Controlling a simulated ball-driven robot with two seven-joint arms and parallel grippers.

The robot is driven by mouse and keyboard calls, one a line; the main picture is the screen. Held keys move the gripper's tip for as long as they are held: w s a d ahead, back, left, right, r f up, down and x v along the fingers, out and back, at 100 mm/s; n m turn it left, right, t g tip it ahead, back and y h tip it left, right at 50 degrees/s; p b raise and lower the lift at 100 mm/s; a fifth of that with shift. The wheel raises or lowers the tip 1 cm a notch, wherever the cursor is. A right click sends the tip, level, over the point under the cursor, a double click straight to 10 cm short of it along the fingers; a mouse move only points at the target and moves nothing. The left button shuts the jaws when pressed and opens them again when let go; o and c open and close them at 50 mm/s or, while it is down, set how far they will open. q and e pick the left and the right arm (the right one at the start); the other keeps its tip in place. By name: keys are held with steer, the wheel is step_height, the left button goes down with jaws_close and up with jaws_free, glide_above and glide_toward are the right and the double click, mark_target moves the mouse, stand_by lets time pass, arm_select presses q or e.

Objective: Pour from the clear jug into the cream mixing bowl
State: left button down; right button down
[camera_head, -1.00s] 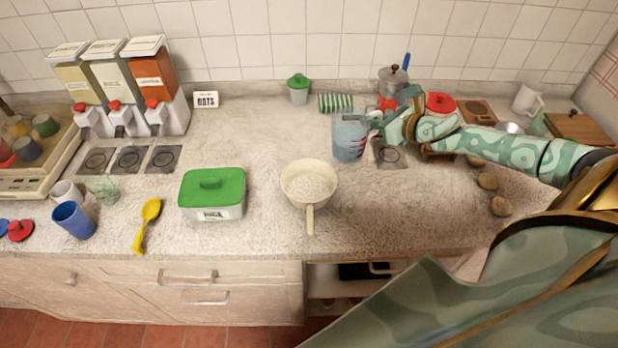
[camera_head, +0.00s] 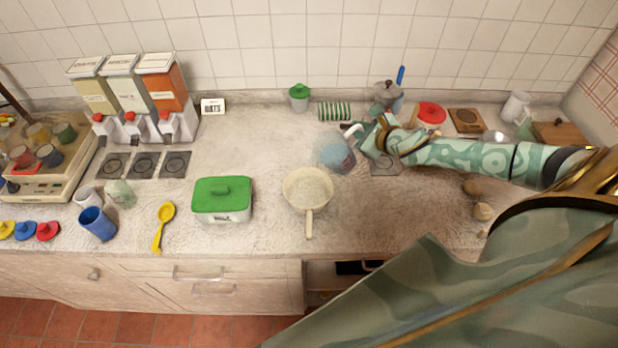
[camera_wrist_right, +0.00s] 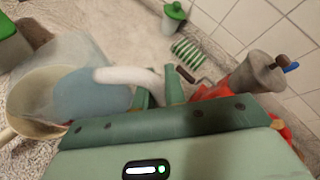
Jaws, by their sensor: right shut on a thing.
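The clear jug (camera_head: 338,155), with blue-looking contents, is in the middle of the head view, held up behind and right of the cream mixing bowl (camera_head: 307,190). It is tilted to the left, towards the bowl. My right gripper (camera_head: 359,135) is shut on its handle; the pale handle (camera_wrist_right: 130,76) runs to the fingers (camera_wrist_right: 160,92) in the right wrist view. There the jug's blue body (camera_wrist_right: 88,97) overlaps the bowl (camera_wrist_right: 30,88). The bowl stands upright, its handle towards the front edge. No falling stream is clear. My left gripper is out of view.
A green-lidded box (camera_head: 222,200) stands left of the bowl, with a yellow spoon (camera_head: 163,226) beyond it. A green-lidded jar (camera_head: 299,97) and striped green item (camera_head: 334,111) are behind. Potatoes (camera_head: 483,211) lie to the right. The counter in front of the jug is clear.

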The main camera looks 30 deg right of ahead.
mark_target(354, 128)
steer(key=r+p, duration=0.1)
steer(key=a+r+p, duration=0.1)
steer(key=shift+w+a+r+n+h+p, duration=0.1)
steer(key=shift+a+r+n+h+p, duration=0.2)
steer(key=shift+r+n, duration=0.1)
steer(key=shift+a+r+p, duration=0.25)
steer(key=shift+a+p, duration=0.1)
steer(key=shift+a+f+n+b, duration=0.1)
steer(key=shift+f+n+b, duration=0.2)
steer(key=shift+f+b, duration=0.05)
steer(key=shift+a+h, duration=0.1)
steer(key=shift+h, duration=0.3)
steer(key=shift+a, duration=0.1)
steer(key=shift+a+r+n+h, duration=0.15)
steer(key=shift+a+n+h, duration=0.25)
steer(key=shift+a+n, duration=0.15)
steer(key=shift+a+r+n+h, duration=0.15)
steer(key=shift+a+n+h, duration=0.2)
steer(key=shift+n+h, duration=0.1)
stand_by(2.5)
steer(key=shift+d, duration=0.1)
